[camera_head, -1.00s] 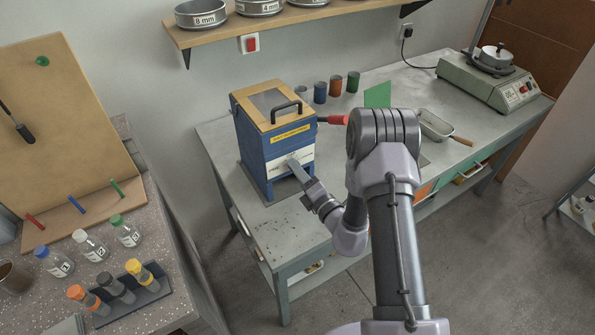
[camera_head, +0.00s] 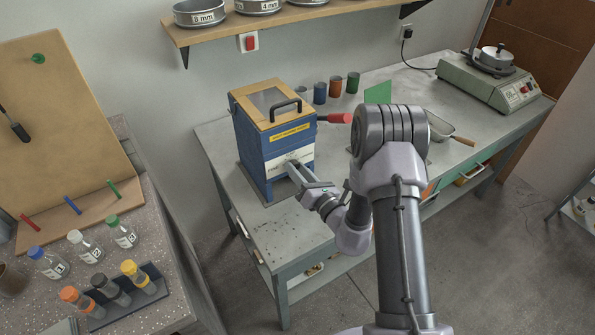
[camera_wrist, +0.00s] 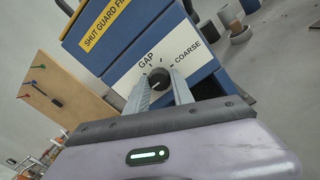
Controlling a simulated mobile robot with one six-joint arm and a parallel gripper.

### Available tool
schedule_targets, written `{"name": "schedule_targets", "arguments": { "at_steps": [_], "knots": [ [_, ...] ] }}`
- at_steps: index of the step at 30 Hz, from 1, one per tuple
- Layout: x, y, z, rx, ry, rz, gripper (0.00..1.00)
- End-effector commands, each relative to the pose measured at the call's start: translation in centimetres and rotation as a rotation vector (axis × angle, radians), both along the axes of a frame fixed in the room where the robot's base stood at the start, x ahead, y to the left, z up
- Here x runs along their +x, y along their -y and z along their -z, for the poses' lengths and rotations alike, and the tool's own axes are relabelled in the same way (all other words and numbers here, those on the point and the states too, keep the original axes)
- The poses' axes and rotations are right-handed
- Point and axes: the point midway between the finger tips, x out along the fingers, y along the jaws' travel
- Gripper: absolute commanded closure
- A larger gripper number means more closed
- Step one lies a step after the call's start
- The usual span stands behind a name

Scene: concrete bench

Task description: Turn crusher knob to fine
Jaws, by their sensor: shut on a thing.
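The crusher is a blue box (camera_head: 256,140) with a wooden-framed lid and a white front panel, standing on the bench. In the wrist view its panel reads "GAP" and "COARSE", with tick marks around a dark round knob (camera_wrist: 158,80). My gripper (camera_head: 290,166) is at the panel. In the wrist view my gripper (camera_wrist: 160,86) has one finger on each side of the knob and is shut on it. The knob is hidden by my fingers in the head view.
A red-tipped handle (camera_head: 336,118) sticks out from the crusher's right side. Several coloured cups (camera_head: 335,88) stand behind it.

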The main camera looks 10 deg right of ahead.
Motion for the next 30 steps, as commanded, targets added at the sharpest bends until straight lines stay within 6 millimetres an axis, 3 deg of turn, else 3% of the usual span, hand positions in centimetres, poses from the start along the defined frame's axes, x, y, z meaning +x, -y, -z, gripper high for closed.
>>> {"name": "schedule_targets", "arguments": {
  "at_steps": [18, 19, 21, 22, 30],
  "knots": [
    [-0.06, -0.01, 0.1, -0.034, 0.009, 0.0, 1.0],
    [-0.05, -0.01, 0.09, -0.034, 0.009, 0.0, 0.67],
    [-0.04, -0.01, 0.08, -0.034, 0.009, 0.0, 0.54],
    [-0.04, 0.0, 0.07, -0.034, 0.009, -0.001, 0.5],
    [-0.03, 0.01, 0.02, -0.034, 0.01, 0.0, 0.5]
  ]
}}
